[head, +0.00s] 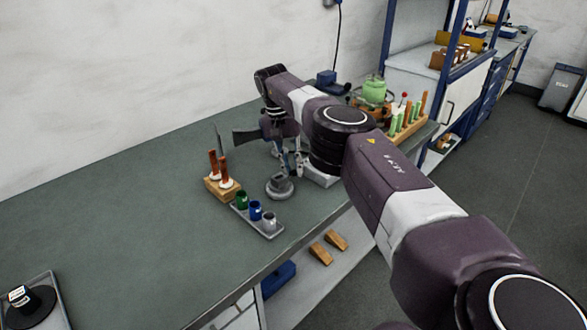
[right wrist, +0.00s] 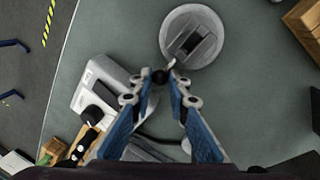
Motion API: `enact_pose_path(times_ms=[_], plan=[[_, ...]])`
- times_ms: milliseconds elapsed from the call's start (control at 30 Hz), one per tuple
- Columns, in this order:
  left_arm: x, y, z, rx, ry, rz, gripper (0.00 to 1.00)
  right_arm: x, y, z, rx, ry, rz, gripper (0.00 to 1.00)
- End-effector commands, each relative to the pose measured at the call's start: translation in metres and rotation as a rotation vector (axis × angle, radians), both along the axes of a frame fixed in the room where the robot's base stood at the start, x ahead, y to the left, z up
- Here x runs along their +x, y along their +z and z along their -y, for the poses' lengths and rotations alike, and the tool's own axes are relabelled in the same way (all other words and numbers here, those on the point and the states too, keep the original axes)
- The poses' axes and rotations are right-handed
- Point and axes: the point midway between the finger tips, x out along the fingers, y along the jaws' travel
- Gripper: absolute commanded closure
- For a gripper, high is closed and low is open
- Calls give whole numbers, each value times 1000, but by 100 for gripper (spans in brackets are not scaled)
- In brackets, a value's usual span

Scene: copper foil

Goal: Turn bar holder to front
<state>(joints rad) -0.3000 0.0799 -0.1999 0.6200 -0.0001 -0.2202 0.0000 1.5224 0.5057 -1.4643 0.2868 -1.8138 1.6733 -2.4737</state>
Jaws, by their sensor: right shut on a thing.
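The bar holder (head: 280,187) is a grey round piece with a raised, slotted top on the green bench. In the right wrist view the bar holder (right wrist: 185,22) is at the top centre, its dark slot running at a slant. My right gripper (head: 291,172) is just beside it, pointing down. In the right wrist view the right gripper (right wrist: 166,76) has its fingertips together around a small dark knob with a short pale stem, next to the holder's edge. The stem seems to reach the holder, but the join is unclear. My left gripper is not in view.
A wooden block with copper-coloured handles (head: 223,190) and a tray of small cups (head: 265,231) stand left and front of the holder. A pale grey device (head: 322,177) is close on the right. A wooden rack (head: 413,130) stands behind my arm. The left bench is mostly clear.

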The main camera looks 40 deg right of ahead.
Motion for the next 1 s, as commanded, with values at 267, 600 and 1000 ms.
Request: enact_pose_path(times_ms=[267,600,1000], plan=[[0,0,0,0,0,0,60,-1,-3,-4,6,12,-8,100],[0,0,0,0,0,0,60,0,-2,-2,4,9,-4,67],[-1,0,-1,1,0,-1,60,0,-1,-1,1,5,-1,67]])
